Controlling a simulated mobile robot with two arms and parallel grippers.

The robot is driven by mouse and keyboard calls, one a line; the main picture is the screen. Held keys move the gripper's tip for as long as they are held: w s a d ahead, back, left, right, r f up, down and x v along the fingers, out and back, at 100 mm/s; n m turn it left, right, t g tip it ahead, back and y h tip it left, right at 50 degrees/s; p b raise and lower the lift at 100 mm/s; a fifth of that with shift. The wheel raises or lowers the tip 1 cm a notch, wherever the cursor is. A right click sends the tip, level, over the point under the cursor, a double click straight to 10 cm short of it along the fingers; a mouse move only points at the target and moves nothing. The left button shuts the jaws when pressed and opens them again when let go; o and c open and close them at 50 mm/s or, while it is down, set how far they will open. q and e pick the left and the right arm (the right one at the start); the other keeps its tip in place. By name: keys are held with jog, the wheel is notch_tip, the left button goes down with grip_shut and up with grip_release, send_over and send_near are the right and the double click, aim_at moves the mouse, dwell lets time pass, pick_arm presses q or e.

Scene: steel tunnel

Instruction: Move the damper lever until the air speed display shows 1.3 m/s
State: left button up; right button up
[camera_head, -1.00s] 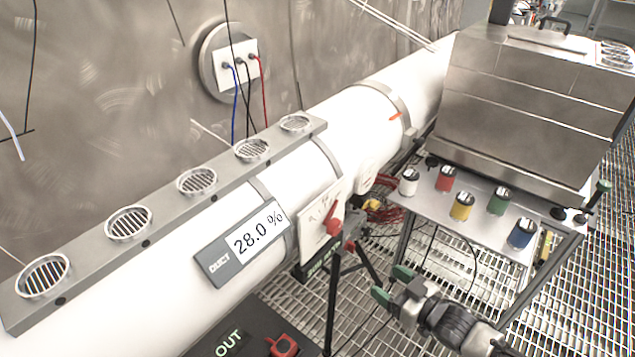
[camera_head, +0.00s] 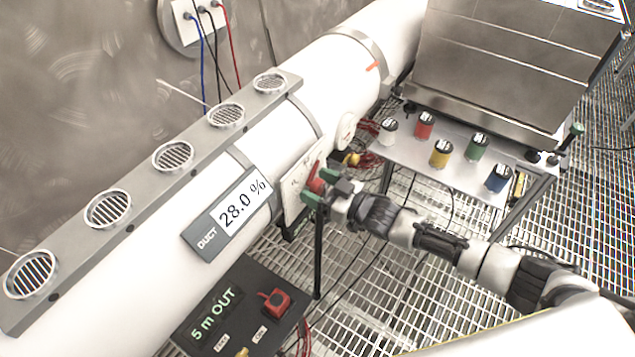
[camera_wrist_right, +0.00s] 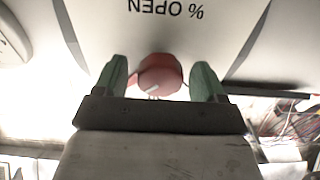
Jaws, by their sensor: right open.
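The damper lever has a red handle (camera_head: 317,179) in front of a white scale plate (camera_head: 296,188) on the white duct. My right gripper (camera_head: 313,187) is at the lever. In the right wrist view the red knob (camera_wrist_right: 160,74) sits between the two green fingertips (camera_wrist_right: 160,80), with a gap on each side, and "% OPEN" shows on the plate. The duct display (camera_head: 238,212) reads 28.0 %. A black box below has a second display (camera_head: 216,313) reading "5 m OUT"; no m/s reading is visible. My left gripper is not in view.
A row of round grilles (camera_head: 173,156) runs along the duct (camera_head: 150,270). A red switch (camera_head: 274,302) sits on the black box. A steel shelf (camera_head: 400,150) with several coloured cans stands right, before a large steel cabinet (camera_head: 500,60). The floor is metal grating.

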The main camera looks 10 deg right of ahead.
jog(key=shift+w+a, duration=0.1)
jog(key=shift+c, duration=0.5)
jog(key=c, duration=0.8)
jog(key=shift+f+n+b, duration=0.15)
jog(key=shift+n+b, duration=0.35)
jog(key=shift+n, duration=1.2)
jog(key=shift+c, duration=0.2)
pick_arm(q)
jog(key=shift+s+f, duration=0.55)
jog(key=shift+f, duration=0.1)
pick_arm(e)
jog(key=o, duration=0.9)
jog(key=shift+o, duration=0.2)
